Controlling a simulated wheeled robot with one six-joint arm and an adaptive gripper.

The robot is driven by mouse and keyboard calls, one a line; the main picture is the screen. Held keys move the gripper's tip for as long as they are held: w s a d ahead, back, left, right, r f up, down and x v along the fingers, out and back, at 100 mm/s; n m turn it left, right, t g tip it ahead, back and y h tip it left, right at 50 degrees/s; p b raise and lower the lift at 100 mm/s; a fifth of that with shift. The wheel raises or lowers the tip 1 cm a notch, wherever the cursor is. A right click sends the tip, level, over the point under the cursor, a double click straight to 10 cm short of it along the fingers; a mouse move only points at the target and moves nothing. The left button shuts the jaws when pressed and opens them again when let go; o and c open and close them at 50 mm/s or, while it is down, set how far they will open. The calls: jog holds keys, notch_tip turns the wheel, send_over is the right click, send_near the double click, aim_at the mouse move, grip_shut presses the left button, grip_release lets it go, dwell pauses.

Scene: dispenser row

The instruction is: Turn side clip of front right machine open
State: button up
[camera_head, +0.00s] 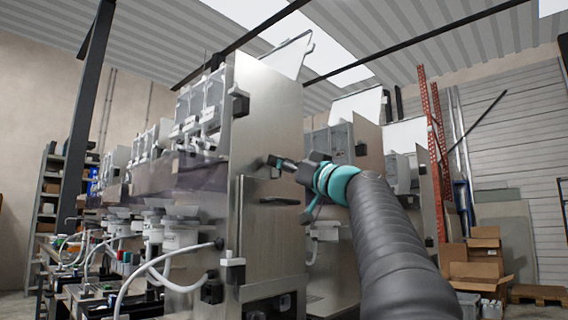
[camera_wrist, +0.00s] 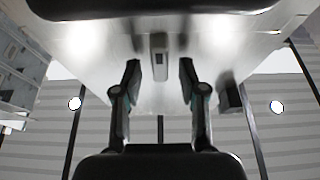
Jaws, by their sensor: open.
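The front right machine (camera_head: 268,110) is a tall steel cabinet in the middle of the head view, with its plain side panel facing my arm. My gripper (camera_head: 273,162) is close to that panel, above a dark handle-like part (camera_head: 280,201). In the wrist view my gripper (camera_wrist: 160,76) is open, one dark finger on each side of a small pale clip (camera_wrist: 158,45) with a dark slot. The clip stands out from the shiny panel (camera_wrist: 215,45). I cannot tell whether the fingers touch it. In the head view the clip is not clearly visible at the gripper.
A dark block (camera_head: 238,103) sits on the machine's upper front edge, and another fitting (camera_head: 232,271) with a white hose sits lower. More machines (camera_head: 345,150) stand behind to the right. Cardboard boxes (camera_head: 480,262) lie on the floor at right.

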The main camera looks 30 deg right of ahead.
grip_shut()
jog(key=shift+m, duration=0.4)
jog(key=shift+s+a+r+m+g+h+p, duration=0.15)
jog(key=shift+m+g+h+p, duration=0.35)
jog(key=shift+m+h, duration=2)
jog(key=shift+a+r+m+g+h+p, duration=0.2)
jog(key=shift+m+g+h+p, duration=0.25)
jog(key=shift+m, duration=4.2)
jog(key=shift+s+a+r+m+g+h+p, duration=0.15)
jog(key=shift+m+g+h+p, duration=0.8)
jog(key=shift+m, duration=2.6)
jog(key=shift+w+m+t+h+b, duration=0.1)
jog(key=shift+m+t+h+b, duration=0.2)
jog(key=shift+t+h, duration=0.1)
